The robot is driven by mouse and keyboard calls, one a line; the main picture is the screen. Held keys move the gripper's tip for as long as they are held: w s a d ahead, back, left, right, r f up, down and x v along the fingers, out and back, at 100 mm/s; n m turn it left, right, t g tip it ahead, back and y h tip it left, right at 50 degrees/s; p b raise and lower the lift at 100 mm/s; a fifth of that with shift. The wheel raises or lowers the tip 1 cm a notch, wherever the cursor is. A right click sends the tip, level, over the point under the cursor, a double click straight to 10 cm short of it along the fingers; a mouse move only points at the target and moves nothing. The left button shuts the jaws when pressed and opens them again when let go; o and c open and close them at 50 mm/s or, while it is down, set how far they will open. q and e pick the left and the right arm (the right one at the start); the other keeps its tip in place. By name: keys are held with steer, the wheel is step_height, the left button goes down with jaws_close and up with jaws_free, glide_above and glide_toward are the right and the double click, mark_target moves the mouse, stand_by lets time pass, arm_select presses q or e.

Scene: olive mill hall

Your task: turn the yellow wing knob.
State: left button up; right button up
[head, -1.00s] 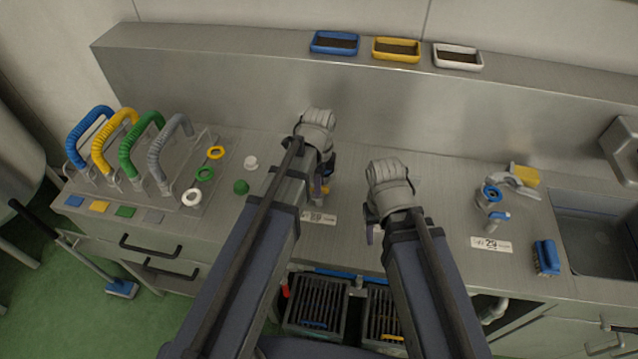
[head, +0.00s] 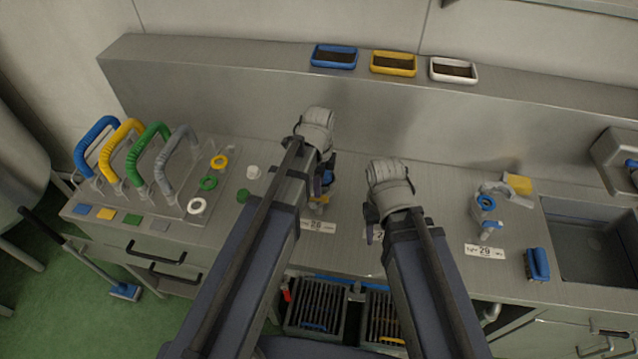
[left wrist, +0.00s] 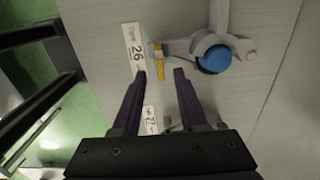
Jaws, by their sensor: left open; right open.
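The yellow wing knob (left wrist: 160,66) sticks out from a grey metal valve fitting (left wrist: 196,44) with a round blue cap (left wrist: 214,59). It lies beside the label plate 26 (left wrist: 134,50). In the head view only a bit of the yellow knob (head: 321,199) shows beside my left arm. My left gripper (left wrist: 160,74) is open, its two dark fingers pointing at the knob. The knob appears in line with the gap between the tips; I cannot tell how far off it is. My right gripper (head: 371,214) is open over the counter to the right, partly hidden by its own wrist.
Another fitting with a blue ring (head: 486,203) stands by label 29 (head: 485,251), with a brush (head: 538,264) and sink (head: 592,240) to its right. Hose handles (head: 150,155) stand at left. Three trays (head: 394,64) sit on the back ledge. Label 27 (left wrist: 149,120) lies nearby.

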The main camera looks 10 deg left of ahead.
arm_select(q)
steer(key=shift+r+p, duration=1.05)
steer(key=shift+r, duration=0.55)
arm_select(e)
steer(key=shift+r, duration=1.6)
